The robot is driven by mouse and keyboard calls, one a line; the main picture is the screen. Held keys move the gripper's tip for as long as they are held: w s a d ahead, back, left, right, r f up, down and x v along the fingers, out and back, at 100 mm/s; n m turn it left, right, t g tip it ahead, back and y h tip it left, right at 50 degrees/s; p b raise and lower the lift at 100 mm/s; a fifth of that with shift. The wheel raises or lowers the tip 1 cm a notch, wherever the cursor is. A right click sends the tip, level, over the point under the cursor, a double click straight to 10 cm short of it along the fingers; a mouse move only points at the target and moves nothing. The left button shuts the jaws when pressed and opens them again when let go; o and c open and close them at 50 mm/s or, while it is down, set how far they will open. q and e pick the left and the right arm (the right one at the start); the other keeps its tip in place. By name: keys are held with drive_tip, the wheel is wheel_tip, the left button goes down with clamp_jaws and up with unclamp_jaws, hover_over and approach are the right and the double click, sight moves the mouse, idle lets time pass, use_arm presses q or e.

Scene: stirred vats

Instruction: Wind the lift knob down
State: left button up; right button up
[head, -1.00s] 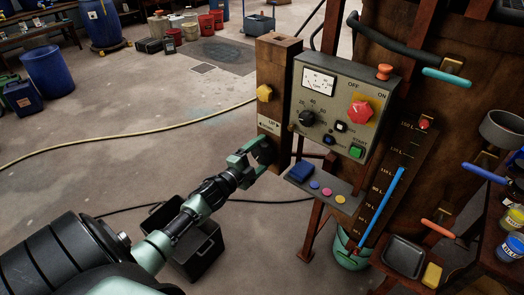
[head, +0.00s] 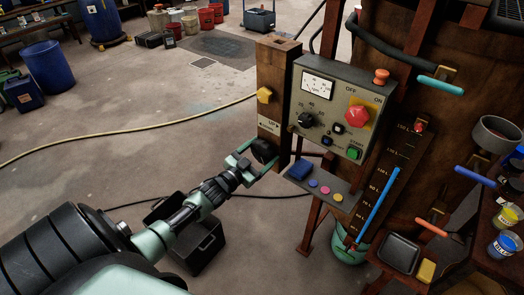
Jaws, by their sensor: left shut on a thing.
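The lift knob (head: 265,149) is a round black knob low on the wooden post (head: 275,75), just under a white label with an arrow. My left gripper (head: 261,155) is shut on this knob, with one pale green finger at its upper left and the other at its lower right. The fingers hide part of the knob's rim. My right gripper is not in view.
A yellow knob (head: 264,95) sits higher on the post. The grey control panel (head: 325,110) with dial and buttons is close to the right, above a small shelf (head: 337,186). A black crate (head: 205,245) stands below my left arm. A yellow hose crosses the open floor.

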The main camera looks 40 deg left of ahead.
use_arm(q)
drive_tip(key=n, duration=0.3)
drive_tip(key=shift+n, duration=0.4)
drive_tip(key=n, duration=0.3)
drive_tip(key=shift+f+n, duration=0.1)
drive_tip(key=shift+n, duration=0.2)
drive_tip(key=n, duration=0.3)
drive_tip(key=shift+n, duration=0.4)
drive_tip(key=n+b, duration=0.1)
drive_tip(key=n, duration=0.3)
drive_tip(key=shift+f+b, duration=0.15)
drive_tip(key=shift+b, duration=0.15)
drive_tip(key=n+b, duration=0.2)
drive_tip(key=n, duration=0.3)
drive_tip(key=shift+f, duration=0.1)
drive_tip(key=n+b, duration=0.1)
drive_tip(key=n, duration=0.2)
drive_tip(key=shift+n+b, duration=0.3)
drive_tip(key=shift+b, duration=0.1)
drive_tip(key=n+b, duration=0.2)
drive_tip(key=n, duration=0.2)
drive_tip(key=shift+b, duration=0.3)
drive_tip(key=shift+n+b, duration=0.65)
drive_tip(key=shift+n, duration=0.75)
